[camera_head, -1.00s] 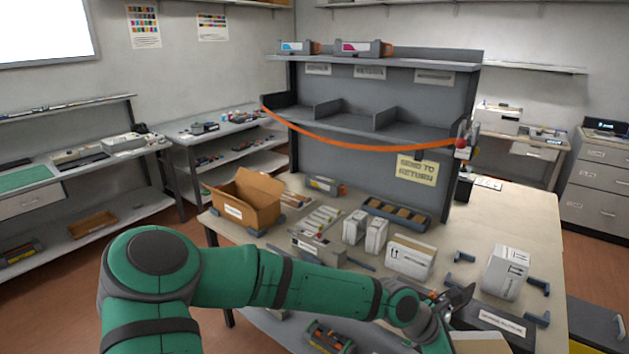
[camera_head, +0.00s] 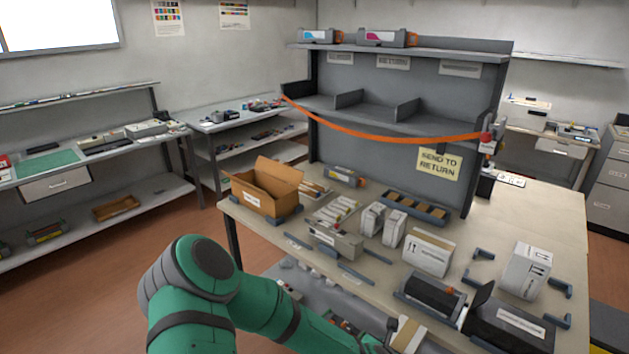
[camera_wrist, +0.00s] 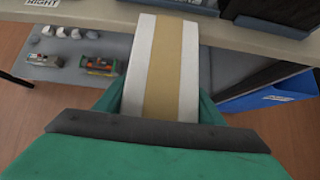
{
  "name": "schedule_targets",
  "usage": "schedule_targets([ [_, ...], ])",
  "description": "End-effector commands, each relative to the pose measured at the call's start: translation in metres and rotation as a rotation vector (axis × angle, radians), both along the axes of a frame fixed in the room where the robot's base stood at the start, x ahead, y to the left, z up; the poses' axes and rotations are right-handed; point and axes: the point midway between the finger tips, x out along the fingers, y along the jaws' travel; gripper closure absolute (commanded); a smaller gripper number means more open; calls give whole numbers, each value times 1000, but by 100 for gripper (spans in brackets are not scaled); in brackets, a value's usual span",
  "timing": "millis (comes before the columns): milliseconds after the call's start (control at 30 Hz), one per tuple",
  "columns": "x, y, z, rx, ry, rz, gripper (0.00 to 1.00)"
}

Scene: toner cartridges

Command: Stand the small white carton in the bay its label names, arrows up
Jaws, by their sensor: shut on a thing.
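My gripper (camera_head: 392,345) is at the bottom of the head view, in front of the table's front edge. It is shut on a small white carton (camera_head: 408,335) with a tan strip down one face. In the wrist view the carton (camera_wrist: 188,75) lies between the green fingers (camera_wrist: 160,105), its far end pointing toward the table edge. Its label and arrows do not show. The grey rack (camera_head: 400,100) at the back of the table has a shelf with several bays (camera_head: 375,112) split by low dividers. The label plates (camera_head: 393,63) above them are too small to read surely.
An orange strap (camera_head: 370,135) sags across the bay fronts. An open brown box (camera_head: 265,190), white cartons (camera_head: 428,252) (camera_head: 525,270), a dark tray (camera_head: 412,210) and a black cartridge (camera_head: 432,293) crowd the table (camera_head: 540,215).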

Motion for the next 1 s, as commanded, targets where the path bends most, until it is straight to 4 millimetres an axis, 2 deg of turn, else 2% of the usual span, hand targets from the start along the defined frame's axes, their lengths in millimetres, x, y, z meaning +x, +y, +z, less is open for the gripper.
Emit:
schedule_targets([
  [300,2,56,-55,-6,5,221,77],
  [567,-10,102,-101,-7,5,381,77],
  [800,-37,157,-151,-5,5,549,77],
  [1000,-64,199,-183,-3,0,658,77],
])
